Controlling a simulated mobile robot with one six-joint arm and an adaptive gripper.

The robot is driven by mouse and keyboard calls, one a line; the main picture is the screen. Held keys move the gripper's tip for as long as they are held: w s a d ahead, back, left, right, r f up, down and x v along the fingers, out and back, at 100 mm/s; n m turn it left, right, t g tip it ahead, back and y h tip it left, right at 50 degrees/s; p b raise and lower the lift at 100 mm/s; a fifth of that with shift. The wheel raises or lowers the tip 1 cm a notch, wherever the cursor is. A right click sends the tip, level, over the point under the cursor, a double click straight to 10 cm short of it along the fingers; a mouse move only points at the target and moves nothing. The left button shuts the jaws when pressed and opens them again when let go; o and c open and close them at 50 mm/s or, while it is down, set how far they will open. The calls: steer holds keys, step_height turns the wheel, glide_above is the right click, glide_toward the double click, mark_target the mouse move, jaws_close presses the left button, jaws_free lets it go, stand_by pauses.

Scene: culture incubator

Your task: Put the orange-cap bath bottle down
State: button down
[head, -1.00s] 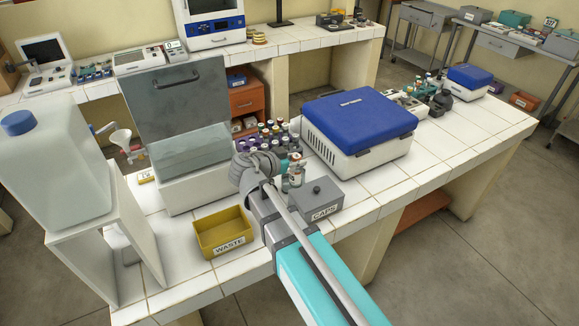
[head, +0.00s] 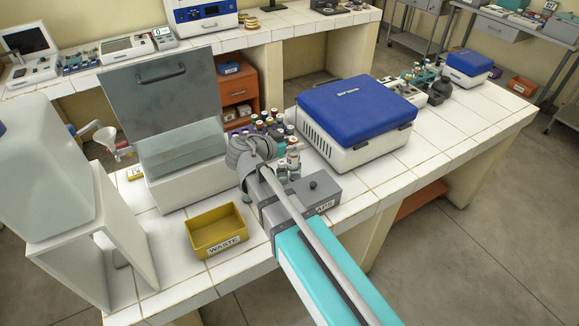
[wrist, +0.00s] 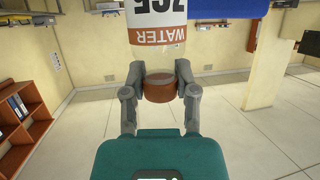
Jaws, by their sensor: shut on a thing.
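The orange-cap bath bottle (wrist: 157,35) fills the top middle of the wrist view. Its label reads WATER on an orange band, appearing upside down. My gripper (wrist: 160,86) is shut with a finger on each side of the brown-orange cap (wrist: 160,92). In the head view my arm reaches over the bench, and its end is among small bottles behind the grey CAPS box (head: 324,187). My own wrist partly hides that area, so contact between the held bottle and the bench cannot be told. The white bath (head: 182,187) stands left with its grey lid (head: 160,95) raised.
A yellow WASTE bin (head: 217,246) stands at the front edge. Several small capped vials (head: 268,124) stand behind my wrist. A blue-lidded white machine (head: 356,116) is close on the right. A large jug (head: 45,170) on a white stand is at left. Bare tiles lie around the bin.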

steer(key=w+a+f+b, duration=0.1)
steer(key=w, duration=0.5)
steer(key=w+a+f+b, duration=0.1)
steer(key=w, duration=0.6)
steer(key=shift+w+a+f+b, duration=0.25)
steer(key=shift+a+f+b, duration=0.05)
steer(key=shift+f+b, duration=0.1)
steer(key=shift+r, duration=0.1)
step_height(320, 180, down, 6)
steer(key=b, duration=0.6)
steer(key=shift+f, duration=0.2)
steer(key=shift+f+b, duration=1.85)
steer(key=shift+b, duration=0.15)
steer(key=shift+f, duration=0.1)
